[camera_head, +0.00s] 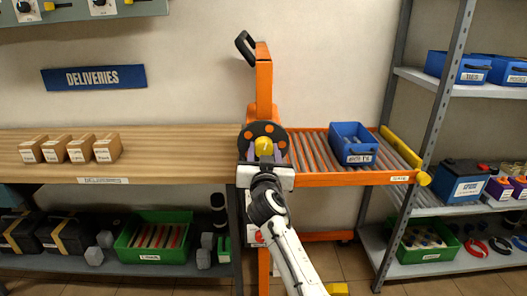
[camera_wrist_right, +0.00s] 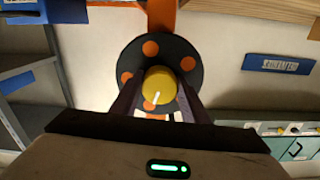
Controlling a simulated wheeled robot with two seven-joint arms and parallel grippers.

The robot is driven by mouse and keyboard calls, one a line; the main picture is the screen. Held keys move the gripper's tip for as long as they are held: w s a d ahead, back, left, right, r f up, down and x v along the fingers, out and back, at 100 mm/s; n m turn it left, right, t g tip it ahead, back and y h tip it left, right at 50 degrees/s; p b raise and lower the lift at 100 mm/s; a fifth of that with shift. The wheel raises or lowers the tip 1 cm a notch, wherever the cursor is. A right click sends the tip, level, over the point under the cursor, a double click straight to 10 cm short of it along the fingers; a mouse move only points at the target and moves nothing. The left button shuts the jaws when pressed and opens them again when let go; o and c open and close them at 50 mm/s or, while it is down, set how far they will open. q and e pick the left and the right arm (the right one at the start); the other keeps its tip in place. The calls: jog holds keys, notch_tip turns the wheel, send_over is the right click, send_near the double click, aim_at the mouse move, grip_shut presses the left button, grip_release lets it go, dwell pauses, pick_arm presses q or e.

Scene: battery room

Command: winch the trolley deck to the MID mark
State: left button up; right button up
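The orange trolley stands between the bench and the rack, its mast (camera_head: 264,85) topped by a black handle (camera_head: 245,47). Its roller deck (camera_head: 310,152) sits about level with the wooden bench top and carries a blue labelled crate (camera_head: 351,145). On the mast is a dark winch wheel (camera_head: 281,133) with orange spots and a yellow central knob (camera_head: 263,145); the knob shows in the right wrist view (camera_wrist_right: 159,86). My right gripper (camera_head: 264,156) has its fingers closed on both sides of the knob. I cannot make out a MID mark. My left gripper is out of view.
A green crate (camera_head: 153,238) is on the shelf below. The grey rack (camera_head: 428,110) with batteries stands at right. A yellow bar (camera_head: 401,147) edges the deck's right end.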

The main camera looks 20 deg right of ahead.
jog(key=shift+c, duration=1.2)
jog(key=shift+n, duration=0.3)
